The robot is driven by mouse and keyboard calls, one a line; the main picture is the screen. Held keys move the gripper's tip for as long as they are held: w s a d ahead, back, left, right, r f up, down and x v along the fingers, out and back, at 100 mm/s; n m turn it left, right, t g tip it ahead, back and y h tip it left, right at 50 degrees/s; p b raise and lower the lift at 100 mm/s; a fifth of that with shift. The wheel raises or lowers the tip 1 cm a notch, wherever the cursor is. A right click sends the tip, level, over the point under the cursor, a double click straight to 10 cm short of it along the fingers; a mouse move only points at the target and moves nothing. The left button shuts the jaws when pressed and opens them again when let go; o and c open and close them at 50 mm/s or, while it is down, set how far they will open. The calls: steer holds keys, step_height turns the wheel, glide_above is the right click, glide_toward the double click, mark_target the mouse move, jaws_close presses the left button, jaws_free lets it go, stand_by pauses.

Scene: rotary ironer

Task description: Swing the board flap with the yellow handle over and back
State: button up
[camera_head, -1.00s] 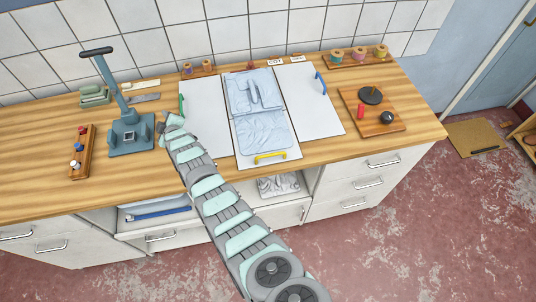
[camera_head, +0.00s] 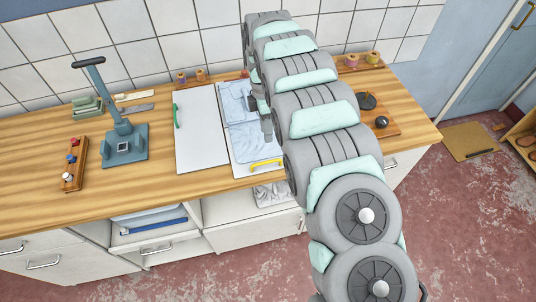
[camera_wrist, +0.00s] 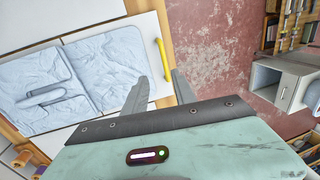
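The board flap (camera_head: 244,173) lies flat at the front middle of the folding board, with its yellow handle (camera_head: 267,162) along the front edge. Pale blue cloth (camera_head: 255,138) lies across it and the panel behind. In the wrist view the yellow handle (camera_wrist: 162,57) is just beyond my fingertips, in line with the gap between them. My gripper (camera_wrist: 159,75) is open and empty, with its two fingers apart. I see no contact with the handle. In the head view the arm hides part of the gripper and the board's right side.
The left panel (camera_head: 200,130) has a green handle (camera_head: 176,116). A teal press stand (camera_head: 124,143) and a wooden rack (camera_head: 74,165) stand to the left. Thread spools (camera_head: 373,57) and a wooden board with dark knobs (camera_head: 388,129) are to the right.

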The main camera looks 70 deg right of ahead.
steer(key=p, duration=0.4)
glide_above(270, 155)
steer(key=s+a, duration=0.2)
steer(key=a, duration=0.2)
step_height(270, 155, down, 10)
steer(key=shift+w+a+f, duration=0.1)
steer(key=shift+w+f, duration=0.05)
steer(key=shift+b, duration=0.3)
jaws_close()
stand_by(0.6)
